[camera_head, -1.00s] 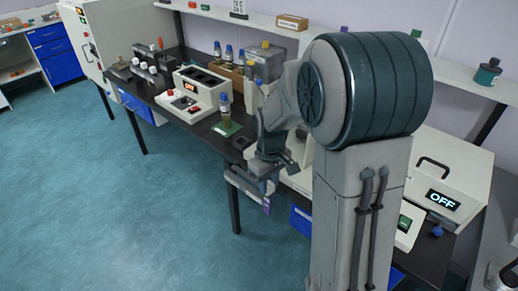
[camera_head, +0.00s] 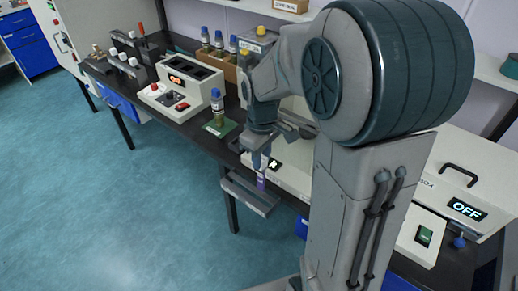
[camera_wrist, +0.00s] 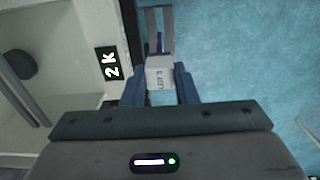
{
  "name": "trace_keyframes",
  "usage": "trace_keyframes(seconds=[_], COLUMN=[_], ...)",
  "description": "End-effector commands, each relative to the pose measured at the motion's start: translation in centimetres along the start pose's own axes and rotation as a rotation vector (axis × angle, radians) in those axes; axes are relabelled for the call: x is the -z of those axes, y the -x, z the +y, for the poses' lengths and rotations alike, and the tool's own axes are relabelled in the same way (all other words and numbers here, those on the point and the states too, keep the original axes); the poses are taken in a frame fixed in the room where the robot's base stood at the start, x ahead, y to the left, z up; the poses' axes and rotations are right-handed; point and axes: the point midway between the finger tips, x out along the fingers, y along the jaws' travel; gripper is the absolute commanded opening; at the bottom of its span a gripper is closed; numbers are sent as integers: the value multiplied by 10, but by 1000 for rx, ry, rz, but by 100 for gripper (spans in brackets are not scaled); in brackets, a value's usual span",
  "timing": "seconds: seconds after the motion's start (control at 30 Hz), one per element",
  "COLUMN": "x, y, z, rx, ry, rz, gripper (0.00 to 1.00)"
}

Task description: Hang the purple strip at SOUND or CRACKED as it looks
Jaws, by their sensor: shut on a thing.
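The purple strip (camera_head: 261,183) hangs below my gripper (camera_head: 261,163) in the head view, just off the bench's front edge. In the wrist view my gripper (camera_wrist: 160,88) is shut on a pale tab marked LOT 3 (camera_wrist: 160,74) at the strip's end. A small length of the purple strip (camera_wrist: 160,42) shows past the tab, almost edge-on. Whether it is sound or cracked cannot be told here. A grey ledge (camera_head: 250,196) lies close to the strip; I cannot tell if they touch. SOUND and CRACKED labels are not readable.
A white machine with a black 2K label (camera_wrist: 108,64) stands close on the left in the wrist view. The bench (camera_head: 190,125) holds a control box (camera_head: 181,90), a blue-capped bottle (camera_head: 217,106) and an OFF box (camera_head: 465,180). The floor at left is clear.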

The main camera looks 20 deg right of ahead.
Motion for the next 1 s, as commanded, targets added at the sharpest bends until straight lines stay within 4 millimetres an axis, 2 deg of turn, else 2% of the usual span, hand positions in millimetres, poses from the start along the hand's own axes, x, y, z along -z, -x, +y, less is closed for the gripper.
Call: trace_keyframes(seconds=[0.27, 0.37, 0.57, 1.0], x=[-2, -1, -1, -2], y=[-2, -12, -43, -38], z=[0, 0, 0, 0], rx=[0, 0, 1, 0], ry=[-1, 0, 0, 0], rz=[0, 0, -1, 1], gripper=[4, 4, 4, 4])
